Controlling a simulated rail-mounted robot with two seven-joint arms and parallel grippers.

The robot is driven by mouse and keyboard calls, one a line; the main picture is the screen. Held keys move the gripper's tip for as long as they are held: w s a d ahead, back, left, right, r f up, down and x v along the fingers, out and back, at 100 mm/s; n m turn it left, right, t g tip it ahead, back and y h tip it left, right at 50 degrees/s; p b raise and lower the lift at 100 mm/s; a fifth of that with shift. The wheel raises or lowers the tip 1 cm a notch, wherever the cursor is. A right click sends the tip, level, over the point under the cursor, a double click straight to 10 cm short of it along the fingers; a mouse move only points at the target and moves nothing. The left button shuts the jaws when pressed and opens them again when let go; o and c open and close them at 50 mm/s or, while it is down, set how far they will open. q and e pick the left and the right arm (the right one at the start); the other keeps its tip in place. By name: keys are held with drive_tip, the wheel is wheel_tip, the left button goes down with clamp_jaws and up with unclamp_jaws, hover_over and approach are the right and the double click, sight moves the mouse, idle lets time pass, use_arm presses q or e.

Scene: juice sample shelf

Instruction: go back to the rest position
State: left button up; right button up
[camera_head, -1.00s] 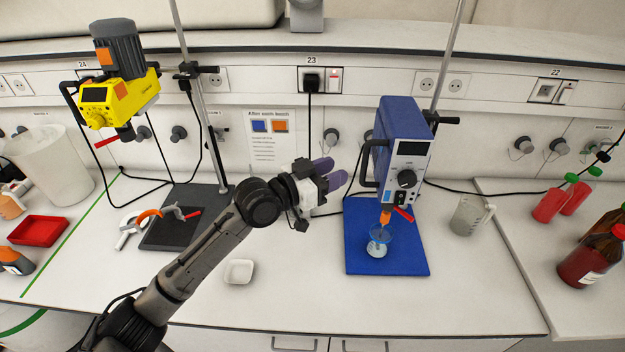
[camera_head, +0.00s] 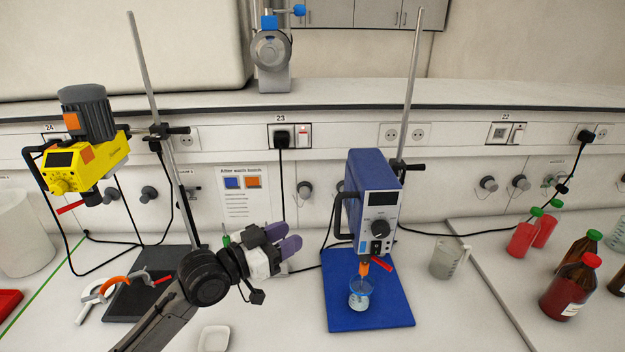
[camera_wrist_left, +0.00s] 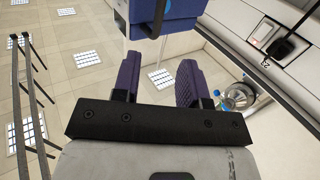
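My left gripper (camera_head: 284,238) is over the bench, left of the blue stirrer, with its purple fingers pointing right. In the left wrist view its two purple fingers (camera_wrist_left: 156,80) stand apart with nothing between them. The blue stirrer (camera_head: 372,195) stands on a blue base (camera_head: 397,310). A small glass vessel (camera_head: 360,296) sits under its orange chuck. The fingers are apart from the stirrer. My right gripper is in neither view.
A yellow stirrer (camera_head: 85,160) hangs on a stand at left. A white dish (camera_head: 214,338) lies below my left arm. A beaker (camera_head: 447,262) and red-capped bottle (camera_head: 570,290) stand at right. Bench between blue base and beaker is clear.

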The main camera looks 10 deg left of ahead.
use_arm(q)
drive_tip(key=s+a+f+n+y, duration=0.35)
drive_tip(key=s+a+y, duration=0.45)
drive_tip(key=s+y, duration=0.3)
drive_tip(key=s+a+f+n+g+y, duration=0.3)
drive_tip(key=s+f+g, duration=0.6)
drive_tip(key=s+f, duration=2.15)
wheel_tip(320, 180, up, 21)
drive_tip(key=h+p, duration=0.1)
drive_tip(key=p, duration=2)
drive_tip(key=shift+d+n, duration=0.3)
drive_tip(key=shift+n, duration=0.05)
